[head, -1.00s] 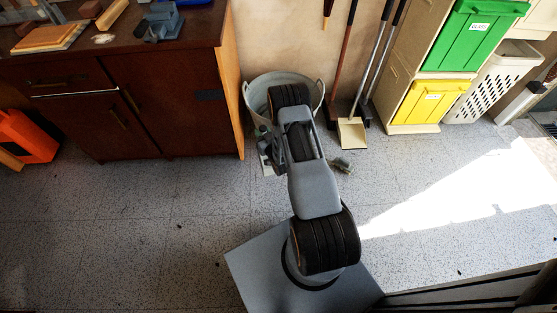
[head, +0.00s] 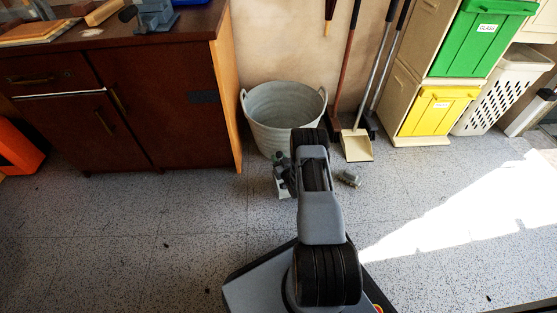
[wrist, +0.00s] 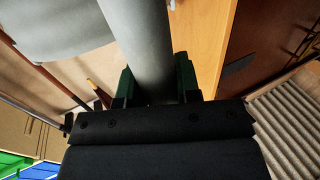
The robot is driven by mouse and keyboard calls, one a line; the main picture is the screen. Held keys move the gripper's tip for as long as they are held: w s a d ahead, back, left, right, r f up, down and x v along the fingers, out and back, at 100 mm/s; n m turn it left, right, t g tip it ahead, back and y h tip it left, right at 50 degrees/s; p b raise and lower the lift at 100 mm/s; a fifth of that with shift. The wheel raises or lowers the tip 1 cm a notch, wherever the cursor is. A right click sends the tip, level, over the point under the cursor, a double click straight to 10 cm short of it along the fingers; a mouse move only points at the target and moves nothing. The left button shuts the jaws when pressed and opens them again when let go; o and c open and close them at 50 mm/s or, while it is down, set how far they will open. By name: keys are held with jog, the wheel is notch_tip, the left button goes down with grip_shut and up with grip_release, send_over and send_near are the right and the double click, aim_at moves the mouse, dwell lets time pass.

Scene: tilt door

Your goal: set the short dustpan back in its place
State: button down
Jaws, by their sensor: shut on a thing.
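My gripper (head: 280,168) is low in front of the grey bucket, partly hidden by my arm. In the wrist view, its dark green fingers (wrist: 156,88) are closed around a thick grey handle (wrist: 150,45). A small pale flat piece (head: 284,192) shows just below the gripper in the head view. It looks like part of the short dustpan, though most of it is hidden. A long-handled cream dustpan (head: 357,148) stands against the wall, right of the bucket.
The grey bucket (head: 268,105) stands by the wall, right of the brown cupboard (head: 180,110). Long poles lean right of it, beside the yellow bin (head: 432,112) and green bin (head: 478,42). A small grey object (head: 350,178) lies on the floor. The front floor is largely clear.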

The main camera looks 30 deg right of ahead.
jog(key=shift+f+b, duration=1.8)
jog(key=shift+f, duration=2.5)
jog(key=shift+c, duration=2.1)
grip_release()
